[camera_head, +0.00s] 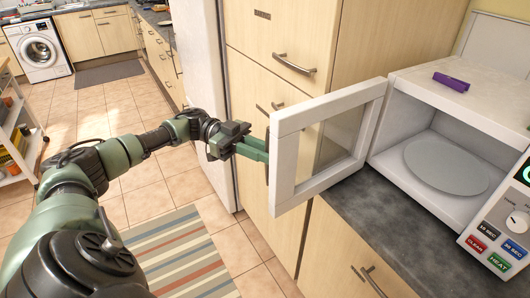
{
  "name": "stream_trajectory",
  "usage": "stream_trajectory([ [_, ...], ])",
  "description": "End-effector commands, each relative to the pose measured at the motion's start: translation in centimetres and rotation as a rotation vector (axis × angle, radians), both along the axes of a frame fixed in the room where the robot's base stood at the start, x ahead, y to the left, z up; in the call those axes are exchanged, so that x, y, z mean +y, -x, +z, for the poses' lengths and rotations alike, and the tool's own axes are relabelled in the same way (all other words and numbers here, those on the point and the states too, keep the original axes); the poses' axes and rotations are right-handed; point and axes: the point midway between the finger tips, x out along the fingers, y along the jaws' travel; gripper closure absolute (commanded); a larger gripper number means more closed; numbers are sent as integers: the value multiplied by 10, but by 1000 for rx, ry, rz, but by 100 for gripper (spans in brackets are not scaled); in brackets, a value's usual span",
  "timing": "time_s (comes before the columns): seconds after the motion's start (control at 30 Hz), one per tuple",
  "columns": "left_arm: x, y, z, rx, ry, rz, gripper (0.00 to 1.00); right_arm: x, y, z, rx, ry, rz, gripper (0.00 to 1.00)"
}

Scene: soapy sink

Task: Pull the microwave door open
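The white microwave (398,150) stands on the dark counter at the right. Its door (283,165), a white frame around a clear window, is swung wide open to the left and juts past the counter's front edge. The cavity is exposed, with a round grey plate (446,166) inside. My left gripper (262,149) comes in from the left, its green fingers at the door's free edge. The fingertips are partly hidden by the door frame, so I cannot tell whether they grip or touch it. No door handle shows. My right gripper is not in view.
A purple object (451,81) lies on top of the microwave. The control panel (505,220) is at the right. The dark counter (375,235) is bare in front of the microwave. Tall wooden cabinets (250,85) stand behind the door. A striped rug (180,255) lies on the floor.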

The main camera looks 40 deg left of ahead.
Motion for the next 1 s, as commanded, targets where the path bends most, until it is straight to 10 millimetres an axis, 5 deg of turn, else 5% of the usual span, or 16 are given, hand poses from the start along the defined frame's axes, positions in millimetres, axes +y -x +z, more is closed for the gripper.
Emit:
stream_trajectory([
  [0.1,0,-1,1,-1,2,4,64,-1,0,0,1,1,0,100],
  [0.47,3,0,0,-2,1,2,64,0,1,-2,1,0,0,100],
  [1.0,75,6,0,-1,1,3,64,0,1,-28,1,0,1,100],
])
